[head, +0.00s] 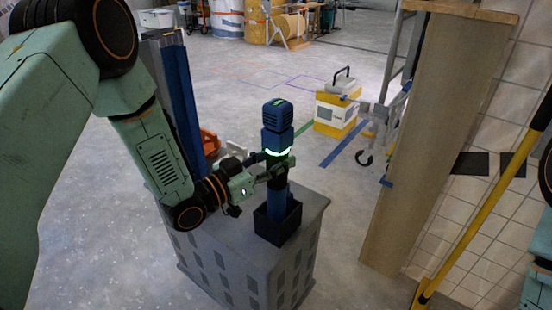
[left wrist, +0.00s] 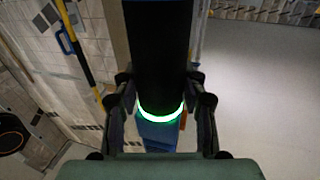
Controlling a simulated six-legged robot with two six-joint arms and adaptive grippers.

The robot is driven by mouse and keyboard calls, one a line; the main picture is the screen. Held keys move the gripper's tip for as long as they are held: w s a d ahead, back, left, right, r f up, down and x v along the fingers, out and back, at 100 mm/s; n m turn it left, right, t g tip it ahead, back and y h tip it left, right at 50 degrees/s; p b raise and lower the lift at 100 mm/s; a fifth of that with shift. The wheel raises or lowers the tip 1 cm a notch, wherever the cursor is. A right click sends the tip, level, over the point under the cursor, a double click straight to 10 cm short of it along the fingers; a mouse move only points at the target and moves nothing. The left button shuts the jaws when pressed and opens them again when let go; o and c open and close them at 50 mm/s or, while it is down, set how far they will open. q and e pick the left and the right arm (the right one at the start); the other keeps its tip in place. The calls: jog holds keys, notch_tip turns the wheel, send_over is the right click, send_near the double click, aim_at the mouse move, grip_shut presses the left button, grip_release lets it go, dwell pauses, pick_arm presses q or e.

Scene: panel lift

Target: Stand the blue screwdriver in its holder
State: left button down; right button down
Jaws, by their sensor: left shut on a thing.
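The blue screwdriver (head: 277,115) stands about upright in the head view, a thick power tool with a dark blue body and a glowing green ring. My left gripper (head: 270,170) is shut on its middle. In the left wrist view the dark body of the screwdriver (left wrist: 157,50) stands between the two fingers. The holder (head: 268,230) is an open black square box on a grey block. The tool's lower blue part reaches down into the holder's opening; its bottom end is hidden, so I cannot tell whether it rests on the floor of the box. My right gripper is out of view.
The grey cabinet-like block (head: 212,252) carries the holder. A blue upright post (head: 180,100) stands behind my left arm. A wooden panel (head: 435,150) and a yellow pole (head: 478,215) stand at right. A yellow and white case (head: 337,112) is on the floor behind.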

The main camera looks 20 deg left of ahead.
aim_at(269, 163)
pick_arm(q)
jog(key=shift+r, duration=0.1)
dwell(0.3)
jog(key=c, duration=0.8)
grip_release()
jog(key=shift+o, duration=1.1)
jog(key=shift+s+f, duration=0.1)
jog(key=shift+f, duration=0.15)
jog(key=o, duration=0.6)
jog(key=shift+r, duration=0.1)
jog(key=shift+p+v, duration=0.75)
jog(key=shift+v, duration=0.7)
jog(key=shift+r+p+v, duration=0.1)
jog(key=shift+p+v, duration=1.4)
jog(key=shift+v, duration=0.75)
jog(key=shift+r+p+v, duration=0.15)
jog(key=shift+p+v, duration=1.35)
jog(key=shift+v, duration=0.75)
